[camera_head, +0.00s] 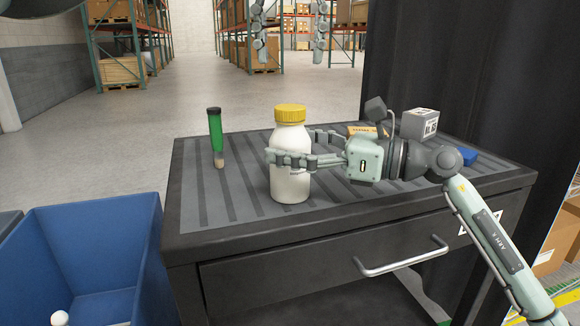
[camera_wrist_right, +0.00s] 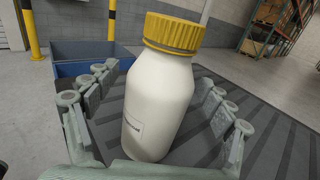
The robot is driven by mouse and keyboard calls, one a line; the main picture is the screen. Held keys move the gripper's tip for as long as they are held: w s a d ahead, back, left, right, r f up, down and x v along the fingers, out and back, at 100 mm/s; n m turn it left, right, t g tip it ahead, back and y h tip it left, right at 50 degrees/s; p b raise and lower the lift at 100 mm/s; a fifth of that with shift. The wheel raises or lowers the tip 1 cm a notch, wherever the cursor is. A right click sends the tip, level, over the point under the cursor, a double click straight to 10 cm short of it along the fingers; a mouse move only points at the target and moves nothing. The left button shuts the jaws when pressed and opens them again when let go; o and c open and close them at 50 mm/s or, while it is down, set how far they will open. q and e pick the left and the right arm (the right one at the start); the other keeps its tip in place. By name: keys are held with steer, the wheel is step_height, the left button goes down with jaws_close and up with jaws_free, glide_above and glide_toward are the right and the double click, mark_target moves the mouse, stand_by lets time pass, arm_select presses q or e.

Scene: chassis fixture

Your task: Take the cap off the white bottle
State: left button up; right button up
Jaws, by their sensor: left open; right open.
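The white bottle (camera_head: 290,182) stands upright on the ribbed top of the dark cabinet, with its yellow cap (camera_head: 290,113) on. The right wrist view also shows the bottle (camera_wrist_right: 157,105) and its ridged cap (camera_wrist_right: 174,32). My right gripper (camera_head: 292,146) is open, its fingers on either side of the bottle body below the cap. In the wrist view, gaps show between fingers and bottle; contact cannot be told for certain. My left gripper (camera_head: 290,57) is open and empty, pointing down above the cap, with only its fingers in view.
A grey marked cube (camera_head: 419,123), a yellow item (camera_head: 362,130) and a blue item (camera_head: 466,156) lie behind my right arm. A blue bin (camera_head: 91,242) stands left of the cabinet (camera_head: 212,240). The cabinet's front-left top is clear.

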mark_target(290, 107)
steer(key=shift+c, duration=0.2)
jaws_close()
stand_by(0.3)
arm_select(q)
steer(key=shift+f, duration=4.05)
